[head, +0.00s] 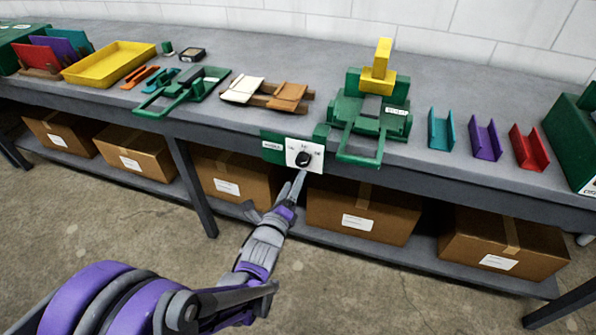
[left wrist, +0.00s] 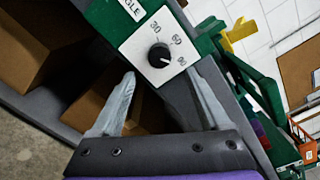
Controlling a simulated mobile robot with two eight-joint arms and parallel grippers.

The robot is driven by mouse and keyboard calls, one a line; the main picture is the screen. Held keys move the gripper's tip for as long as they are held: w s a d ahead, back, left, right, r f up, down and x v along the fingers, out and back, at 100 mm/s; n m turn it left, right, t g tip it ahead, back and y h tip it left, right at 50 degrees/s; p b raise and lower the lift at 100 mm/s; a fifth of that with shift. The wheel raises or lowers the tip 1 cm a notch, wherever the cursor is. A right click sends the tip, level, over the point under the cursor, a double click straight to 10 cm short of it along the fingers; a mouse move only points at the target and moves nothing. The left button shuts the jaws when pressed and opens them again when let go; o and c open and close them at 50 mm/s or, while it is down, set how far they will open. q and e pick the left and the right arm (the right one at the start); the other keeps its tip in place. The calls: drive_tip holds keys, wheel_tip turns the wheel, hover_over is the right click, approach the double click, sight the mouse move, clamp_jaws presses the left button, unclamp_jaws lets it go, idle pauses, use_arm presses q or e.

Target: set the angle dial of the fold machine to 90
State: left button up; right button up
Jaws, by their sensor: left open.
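The angle dial is a black knob (head: 304,158) on a white plate on the bench's front edge, beside the green fold machine (head: 345,108) with its yellow upright part (head: 381,62). In the left wrist view the knob (left wrist: 160,56) sits on the plate marked 30, 60 and 90. A small light mark on the knob seems to face the 90 side, but it is too small to be sure. My left gripper (head: 298,183) is just below the dial. In the left wrist view its fingers (left wrist: 161,76) are apart and empty, short of the knob. My right gripper is not in view.
On the bench are a yellow tray (head: 108,64), a second green tool (head: 183,88), and teal (head: 441,131), purple (head: 486,139) and red (head: 528,150) channels. Cardboard boxes (head: 362,215) stand on the shelf below. The floor in front is clear.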

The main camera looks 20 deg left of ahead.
use_arm(q)
drive_tip(key=s, duration=0.3)
drive_tip(key=shift+s, duration=0.3)
drive_tip(key=s+f+n+g, duration=0.4)
drive_tip(key=s+n+g, duration=0.3)
drive_tip(key=s+n, duration=0.55)
drive_tip(key=s+f+n+g, duration=0.3)
drive_tip(key=s+n+g, duration=0.3)
drive_tip(key=s+n, duration=0.65)
wheel_tip(320, 180, up, 17)
drive_tip(key=w+p, duration=0.1)
drive_tip(key=p, duration=1.4)
drive_tip(key=shift+w+a+t+p, duration=0.15)
drive_tip(key=shift+a+t+p, duration=0.05)
drive_tip(key=shift+t+p, duration=0.15)
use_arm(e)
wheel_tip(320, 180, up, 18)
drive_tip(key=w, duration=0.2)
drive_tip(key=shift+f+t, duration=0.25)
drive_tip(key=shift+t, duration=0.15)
